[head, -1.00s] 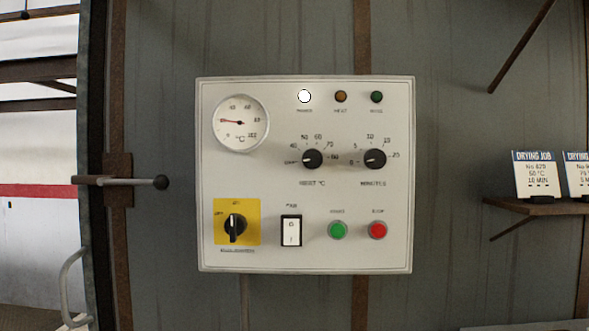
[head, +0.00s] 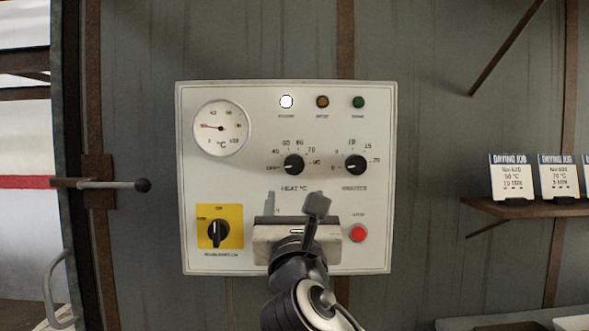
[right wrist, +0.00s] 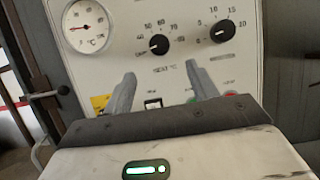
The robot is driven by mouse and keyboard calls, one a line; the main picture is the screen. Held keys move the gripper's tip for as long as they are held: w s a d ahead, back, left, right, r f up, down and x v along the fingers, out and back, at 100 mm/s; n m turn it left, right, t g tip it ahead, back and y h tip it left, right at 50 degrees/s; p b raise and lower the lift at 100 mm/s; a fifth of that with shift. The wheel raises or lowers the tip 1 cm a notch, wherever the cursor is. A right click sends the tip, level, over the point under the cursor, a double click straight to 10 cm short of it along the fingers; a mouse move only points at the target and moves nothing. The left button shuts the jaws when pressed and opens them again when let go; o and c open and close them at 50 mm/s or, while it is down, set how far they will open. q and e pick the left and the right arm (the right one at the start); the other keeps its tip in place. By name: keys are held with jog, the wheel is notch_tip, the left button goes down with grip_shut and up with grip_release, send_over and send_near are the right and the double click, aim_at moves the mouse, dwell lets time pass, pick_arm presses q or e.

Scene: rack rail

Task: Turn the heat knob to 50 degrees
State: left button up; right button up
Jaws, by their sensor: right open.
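The heat knob (head: 293,164) is a round black knob on the white control panel (head: 190,170), with a printed scale around it. Its white mark seems to point left, toward the OFF end. It also shows in the right wrist view (right wrist: 159,44), beyond the fingertips. My right gripper (head: 293,203) is open and empty in front of the panel, below the heat knob. In the right wrist view its two fingers (right wrist: 161,74) stand apart and do not touch the knob. The gripper hides the fan switch and green button in the head view. My left gripper is not in view.
The minutes knob (head: 355,164) is right of the heat knob. A dial thermometer (head: 221,128), a yellow-plated switch (head: 219,228), a red button (head: 358,233) and a lit white lamp (head: 286,102) share the panel. Job cards (head: 512,178) stand on a shelf at right.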

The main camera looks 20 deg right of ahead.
aim_at(294, 169)
jog(key=p+x, duration=0.2)
jog(key=x, duration=0.8)
jog(key=shift+w, duration=0.1)
jog(key=c, duration=1)
